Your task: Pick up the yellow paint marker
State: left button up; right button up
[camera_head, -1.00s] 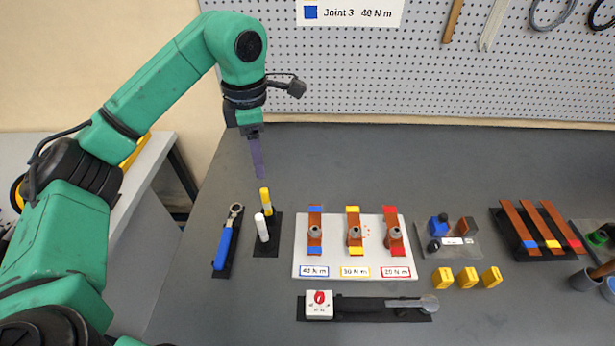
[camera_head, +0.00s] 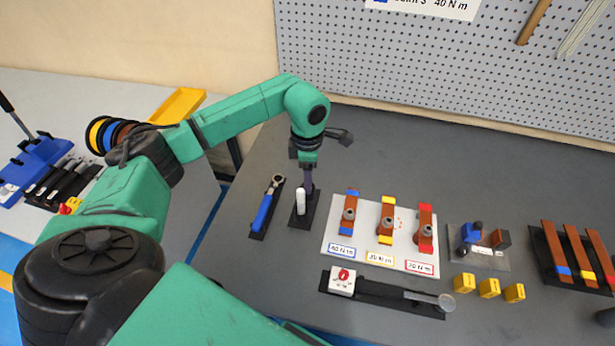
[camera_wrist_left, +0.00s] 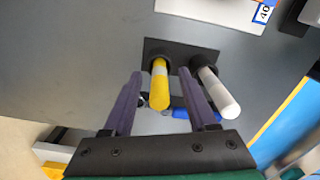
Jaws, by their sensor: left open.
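The yellow paint marker (camera_wrist_left: 160,84) stands upright in a black holder (camera_wrist_left: 184,52) in the left wrist view, with a pale band around it. In the head view my gripper hides it. A white marker (camera_wrist_left: 217,91) stands beside it in the same holder, and also shows in the head view (camera_head: 300,202). My left gripper (camera_wrist_left: 160,92) is open, with one purple finger on each side of the yellow marker. The right-hand finger lies between the two markers. I cannot tell whether either finger touches a marker. My right gripper is not in view.
A blue-handled ratchet (camera_head: 265,208) lies on a black mat left of the holder. To its right are a white board (camera_head: 357,252) with copper bars, a black tool with a white block (camera_head: 342,281), and several yellow blocks (camera_head: 489,288). Bare bench lies behind them.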

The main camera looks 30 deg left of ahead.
pick_arm(q)
jog(key=shift+w+d, duration=0.1)
jog(key=shift+d, duration=0.05)
grip_shut()
jog(key=shift+r, duration=0.1)
